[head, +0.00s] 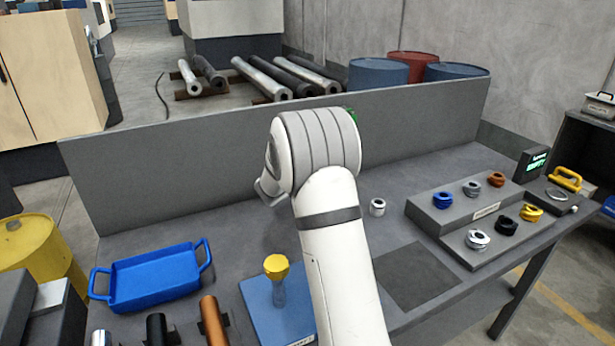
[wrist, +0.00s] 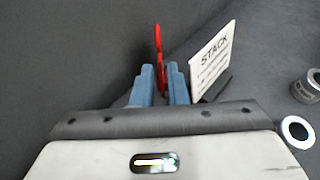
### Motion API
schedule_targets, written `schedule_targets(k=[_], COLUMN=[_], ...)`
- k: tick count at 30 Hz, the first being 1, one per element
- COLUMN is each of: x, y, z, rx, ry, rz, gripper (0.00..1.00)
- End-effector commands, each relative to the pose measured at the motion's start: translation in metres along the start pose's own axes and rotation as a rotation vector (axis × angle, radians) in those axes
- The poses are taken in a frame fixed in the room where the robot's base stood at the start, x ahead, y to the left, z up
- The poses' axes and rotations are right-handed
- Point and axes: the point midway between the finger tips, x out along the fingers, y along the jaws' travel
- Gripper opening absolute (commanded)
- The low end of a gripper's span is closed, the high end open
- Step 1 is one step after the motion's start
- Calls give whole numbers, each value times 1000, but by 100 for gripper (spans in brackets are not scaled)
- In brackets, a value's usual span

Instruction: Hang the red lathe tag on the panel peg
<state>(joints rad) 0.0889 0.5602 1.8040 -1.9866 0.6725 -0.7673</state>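A thin red tag (wrist: 158,45) shows nearly edge-on in the wrist view, and its far part sticks out past the fingertips. My gripper (wrist: 161,72) has its two blue fingers close together with the lower part of the tag between them. They look shut on it. The writing on the tag cannot be read at this angle. I cannot make out a peg in either view.
A white STACK card (wrist: 212,62) stands just right of the fingers. Metal rings (wrist: 296,130) lie farther right. The bench also holds a blue tray (head: 155,278), a yellow-topped piece (head: 277,267) on a blue base, and a stepped grey rack (head: 450,215) with several rings.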

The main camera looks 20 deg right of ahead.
Motion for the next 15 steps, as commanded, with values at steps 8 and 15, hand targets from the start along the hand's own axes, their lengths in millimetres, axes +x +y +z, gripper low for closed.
schedule_targets(k=[8,15], x=[-46,-55], y=[1,1], z=[0,0], rx=[0,0], ry=[0,1], rz=[2,2], gripper=[13,13])
